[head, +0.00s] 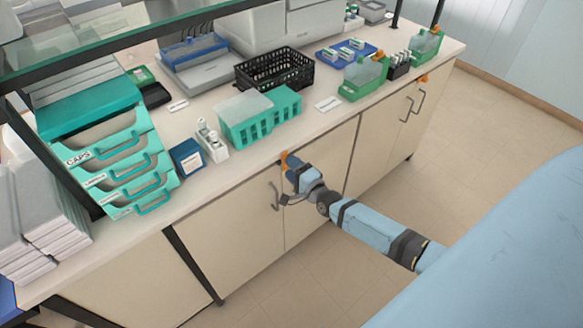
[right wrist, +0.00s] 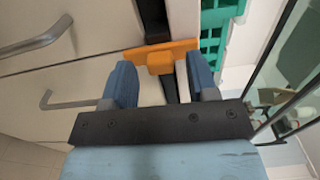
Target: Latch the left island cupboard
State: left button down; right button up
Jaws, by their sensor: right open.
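The left island cupboard (head: 228,254) has two pale doors that look closed, with metal handles by their seam. An orange latch (head: 284,158) sits at the top of the seam, under the counter edge. In the right wrist view the latch (right wrist: 160,58) is a bar with a square knob, lying roughly in line with the door seam. My right gripper (head: 291,170) is at the latch. In its wrist view the blue fingers (right wrist: 160,84) are open, one on each side of the knob. I cannot tell whether they touch it. My left gripper is not in view.
The counter (head: 285,143) above holds teal drawers (head: 115,165), a teal rack (head: 250,120), a black basket (head: 275,70) and green jars. The right cupboard (head: 378,130) has its own orange latch (head: 422,78). The floor (head: 480,150) in front is clear.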

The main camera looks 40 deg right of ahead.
jog(key=s+d, duration=0.1)
jog(key=s, duration=1.2)
jog(key=shift+s+b, duration=0.15)
jog(key=shift+b, duration=0.2)
jog(key=s+a+r+n+g+y+p, duration=0.1)
jog(key=s+a+r+n+g+p, duration=0.1)
jog(key=s+a+n, duration=0.4)
jog(key=s+a+r+n+g+y+p, duration=0.1)
jog(key=s+a+n+g+p, duration=0.4)
jog(key=a+n, duration=0.7)
jog(key=shift+s+r+n+p, duration=0.85)
jog(key=shift+s+n+p, duration=0.05)
jog(key=shift+n, duration=0.1)
